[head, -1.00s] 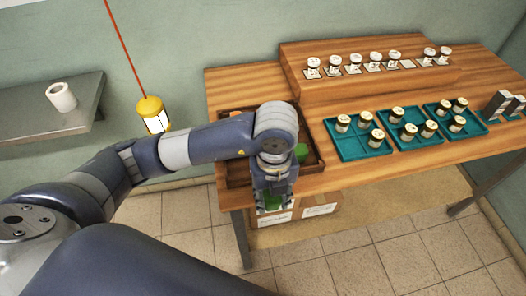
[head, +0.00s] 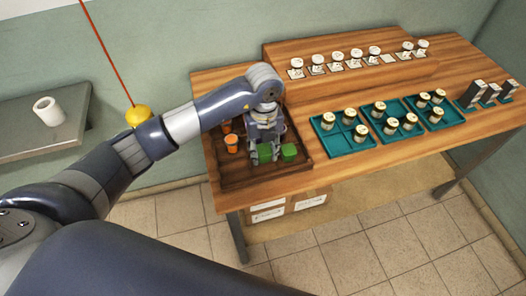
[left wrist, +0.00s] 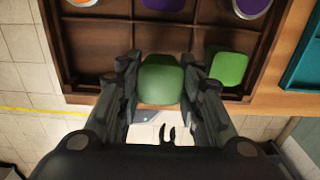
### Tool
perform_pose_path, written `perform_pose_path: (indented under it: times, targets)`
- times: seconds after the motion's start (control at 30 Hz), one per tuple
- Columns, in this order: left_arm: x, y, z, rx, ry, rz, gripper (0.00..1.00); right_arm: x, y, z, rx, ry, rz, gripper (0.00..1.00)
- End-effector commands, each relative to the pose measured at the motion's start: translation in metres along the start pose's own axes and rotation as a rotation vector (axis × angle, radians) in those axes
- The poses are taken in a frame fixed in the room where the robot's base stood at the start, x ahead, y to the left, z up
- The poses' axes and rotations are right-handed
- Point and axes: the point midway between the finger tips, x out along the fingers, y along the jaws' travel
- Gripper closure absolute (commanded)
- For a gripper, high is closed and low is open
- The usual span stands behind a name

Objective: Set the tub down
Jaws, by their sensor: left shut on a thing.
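My left gripper (head: 265,157) is shut on a green tub (left wrist: 160,80), which sits upright between the fingers; it also shows in the head view (head: 264,151). The gripper points down at the front part of the brown divided tray (head: 236,182) on the table's left end. A second green tub (head: 289,151) stands in the tray just right of the held one; it also shows in the left wrist view (left wrist: 229,68). I cannot tell whether the held tub touches the tray floor. My right gripper is not in view.
Orange tubs (head: 232,143) stand in the tray left of the gripper. Teal trays (head: 330,141) with several jars lie to the right. A raised wooden shelf (head: 350,75) holds more jars behind. A yellow lantern (head: 138,116) hangs at left, partly behind my arm.

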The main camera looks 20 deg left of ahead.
Motion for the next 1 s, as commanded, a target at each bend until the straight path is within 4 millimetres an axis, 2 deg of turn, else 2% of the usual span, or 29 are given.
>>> perform_pose_path:
  times: [0.17,0.4,0.77,0.8,0.87,1.0]
  targets:
    - [0.005,-0.001,0.007,0.0,0.002,0.002,0.9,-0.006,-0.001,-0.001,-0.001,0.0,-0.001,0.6]
    - [0.033,-0.001,0.007,-0.001,0.001,0.001,0.9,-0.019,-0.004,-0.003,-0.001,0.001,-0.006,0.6]
    - [0.04,-0.001,0.007,0.0,-0.001,0.0,0.9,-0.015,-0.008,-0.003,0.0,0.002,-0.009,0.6]
    - [0.039,-0.001,0.007,0.0,-0.001,0.0,0.62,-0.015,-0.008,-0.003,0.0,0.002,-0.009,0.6]
    - [0.039,-0.001,0.007,0.0,-0.001,0.0,0.48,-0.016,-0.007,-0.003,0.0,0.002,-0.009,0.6]
    - [0.039,-0.001,0.007,0.0,-0.001,0.0,0.46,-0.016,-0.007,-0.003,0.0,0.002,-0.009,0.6]
